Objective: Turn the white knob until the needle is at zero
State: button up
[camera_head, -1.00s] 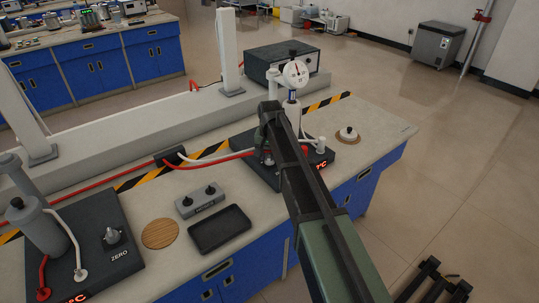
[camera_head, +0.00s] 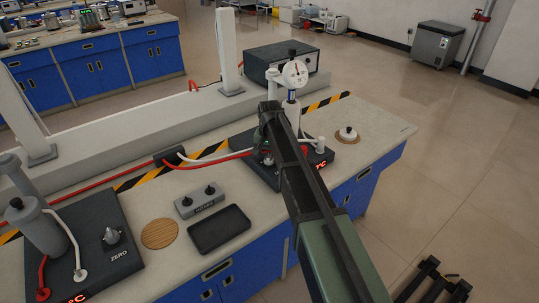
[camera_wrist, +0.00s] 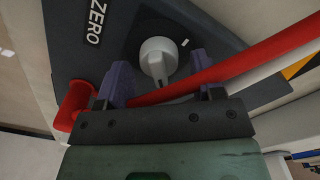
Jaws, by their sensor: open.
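The white knob (camera_wrist: 158,58) sits on a dark panel marked ZERO (camera_wrist: 97,22) in the wrist view, with a short white mark beside it. My gripper (camera_wrist: 159,66) is open, its two purple fingers on either side of the knob; I cannot tell whether either touches it. In the head view my arm hides the knob and most of the dark base (camera_head: 245,143). The round white dial (camera_head: 296,74) stands on a post behind my arm. Its thin red needle looks near upright, but the scale is too small to read.
A red hose (camera_wrist: 235,68) crosses close by my fingers in the wrist view. A second dark unit (camera_head: 100,260) with its own ZERO knob stands at the left. A grey switch box (camera_head: 199,202) and black tray (camera_head: 219,229) lie between. The bench's right end is mostly clear.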

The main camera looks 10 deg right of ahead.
aim_at(270, 154)
notch_tip(270, 154, up, 11)
jog(key=p, duration=1)
jog(key=shift+p, duration=0.4)
jog(key=shift+f, duration=0.15)
jog(key=s+n, duration=0.5)
jog(key=s, duration=2.3)
jog(key=shift+s+a, duration=0.15)
jog(key=shift+s, duration=0.15)
